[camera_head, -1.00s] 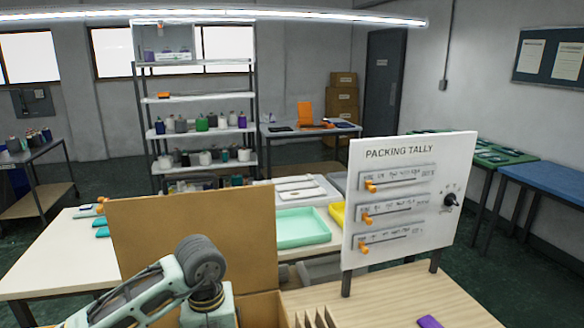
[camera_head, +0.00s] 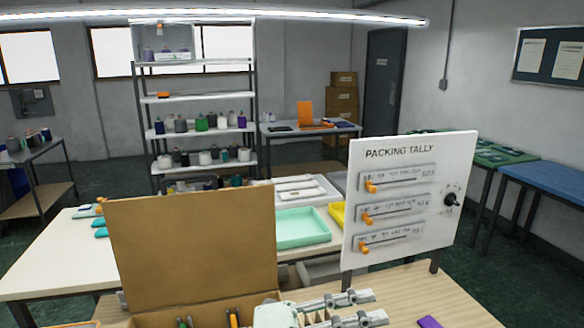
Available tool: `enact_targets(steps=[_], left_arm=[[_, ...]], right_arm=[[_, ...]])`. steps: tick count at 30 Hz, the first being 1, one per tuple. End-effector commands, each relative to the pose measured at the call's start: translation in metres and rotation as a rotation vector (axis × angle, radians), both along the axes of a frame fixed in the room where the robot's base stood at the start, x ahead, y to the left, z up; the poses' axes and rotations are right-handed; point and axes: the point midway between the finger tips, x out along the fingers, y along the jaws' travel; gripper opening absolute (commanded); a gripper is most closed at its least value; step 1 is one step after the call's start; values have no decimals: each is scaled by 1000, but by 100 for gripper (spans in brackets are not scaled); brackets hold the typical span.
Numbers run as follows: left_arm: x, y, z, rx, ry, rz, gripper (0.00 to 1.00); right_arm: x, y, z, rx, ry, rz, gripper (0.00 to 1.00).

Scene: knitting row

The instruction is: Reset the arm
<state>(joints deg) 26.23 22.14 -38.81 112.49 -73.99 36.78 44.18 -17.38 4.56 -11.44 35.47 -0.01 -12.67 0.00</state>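My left gripper (camera_head: 368,307) is at the bottom centre of the head view. Its two grey metal fingers point right and stand apart, with nothing seen between them. It is in front of the right part of an open cardboard box (camera_head: 190,245), whose lid stands upright. Inside the box, the tops of a few items with green and orange parts show; the rest is cut off or hidden. My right gripper is not in view.
A white "Packing Tally" board (camera_head: 400,150) with three orange-knobbed sliders and a black dial (camera_head: 451,199) stands upright behind the gripper. A purple item (camera_head: 429,321) lies at the near edge. A mint tray (camera_head: 302,227) is on the table behind. Bare wood lies around the board's feet.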

Motion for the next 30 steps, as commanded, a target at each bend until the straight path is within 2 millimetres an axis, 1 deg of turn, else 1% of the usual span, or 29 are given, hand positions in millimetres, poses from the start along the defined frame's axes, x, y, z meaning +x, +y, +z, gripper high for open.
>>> enact_targets(steps=[1,2,3,4,5,6,8,9,11,12,14,15,17,18,20,21,23,24,26,27,29,30], left_arm=[[8,10,18,-121,47,75,36],[15,18,28,-188,75,124,36],[26,32,39,-272,115,195,36],[35,43,45,-330,148,250,36],[44,56,49,-385,183,309,36],[56,75,51,-452,235,390,36],[72,105,46,-537,321,514,36],[83,125,38,-585,384,601,36],[95,157,19,-638,484,733,36],[100,178,3,-665,556,820,36],[104,207,-27,-688,670,952,36],[103,226,-51,-692,750,1038,36],[95,251,-88,-682,877,1163,36],[86,265,-114,-665,964,1240,36],[68,283,-152,-622,1093,1347,36],[52,292,-177,-585,1182,1411,36],[26,302,-211,-520,1307,1492,36],[7,307,-230,-474,1384,1538,36],[-20,311,-253,-404,1489,1588,36],[-37,313,-266,-357,1552,1614,36],[-62,314,-282,-290,1638,1644,36],[-79,314,-291,-243,1691,1660,36]], right_arm=[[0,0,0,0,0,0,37],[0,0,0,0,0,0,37],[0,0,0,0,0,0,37],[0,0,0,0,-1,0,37],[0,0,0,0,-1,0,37],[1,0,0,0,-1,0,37],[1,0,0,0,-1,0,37],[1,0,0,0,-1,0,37],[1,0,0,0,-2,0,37],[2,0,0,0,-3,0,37],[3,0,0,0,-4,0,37],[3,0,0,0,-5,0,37],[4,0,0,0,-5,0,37],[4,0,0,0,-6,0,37],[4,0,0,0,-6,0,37],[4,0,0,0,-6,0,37],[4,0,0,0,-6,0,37],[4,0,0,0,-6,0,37],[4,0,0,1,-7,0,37],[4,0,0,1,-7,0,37],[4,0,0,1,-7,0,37],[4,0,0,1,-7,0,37]])
